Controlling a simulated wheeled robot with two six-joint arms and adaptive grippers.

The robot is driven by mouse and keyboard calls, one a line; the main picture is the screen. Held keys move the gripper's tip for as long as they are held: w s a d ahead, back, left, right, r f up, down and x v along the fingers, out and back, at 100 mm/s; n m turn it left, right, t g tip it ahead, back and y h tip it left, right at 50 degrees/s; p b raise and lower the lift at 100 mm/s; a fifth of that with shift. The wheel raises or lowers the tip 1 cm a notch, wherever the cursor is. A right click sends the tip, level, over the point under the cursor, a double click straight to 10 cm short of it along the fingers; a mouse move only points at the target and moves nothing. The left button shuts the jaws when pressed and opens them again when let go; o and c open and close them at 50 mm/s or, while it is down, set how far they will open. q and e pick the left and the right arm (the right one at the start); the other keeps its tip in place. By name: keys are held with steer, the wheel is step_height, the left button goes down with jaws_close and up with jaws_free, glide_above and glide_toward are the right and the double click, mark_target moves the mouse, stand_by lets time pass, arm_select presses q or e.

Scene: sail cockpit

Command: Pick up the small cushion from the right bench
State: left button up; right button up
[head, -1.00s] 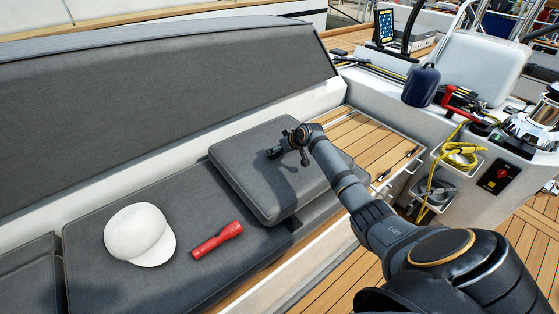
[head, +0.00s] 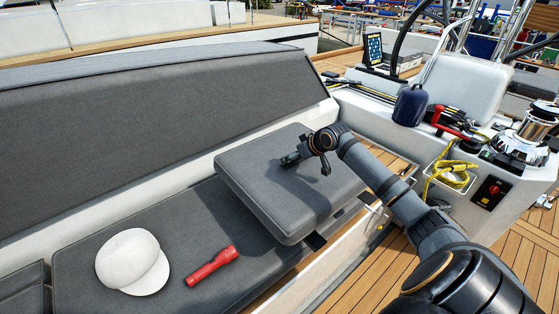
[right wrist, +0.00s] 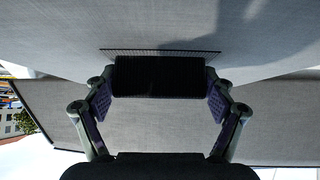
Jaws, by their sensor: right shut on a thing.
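The small grey cushion (head: 270,195) is a thick square pad at the right end of the grey bench seat (head: 170,225). It sits slightly raised and tilted, with a dark gap under its near right edge. My right gripper (head: 291,159) is over its top face, shut on the cushion. In the right wrist view my right gripper (right wrist: 160,85) has its two fingers on either side of a dark ribbed block against the grey cushion fabric (right wrist: 90,30). The exact grip on the cushion is partly hidden. My left gripper is not in view.
A white cap (head: 132,262) and a red flashlight (head: 212,265) lie on the bench seat left of the cushion. The grey backrest (head: 150,130) stands behind.

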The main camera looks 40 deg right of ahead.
mark_target(305, 165)
steer(key=s, duration=0.1)
steer(key=s+d+r+p, duration=0.1)
steer(key=s+r, duration=0.1)
steer(key=shift+s+d+r, duration=0.15)
steer(key=shift+s+d, duration=0.2)
steer(key=shift+d, duration=0.05)
steer(key=shift+s+d+r+p, duration=0.25)
steer(key=shift+s+p, duration=0.2)
steer(key=shift+p, duration=0.3)
steer(key=shift+s, duration=0.2)
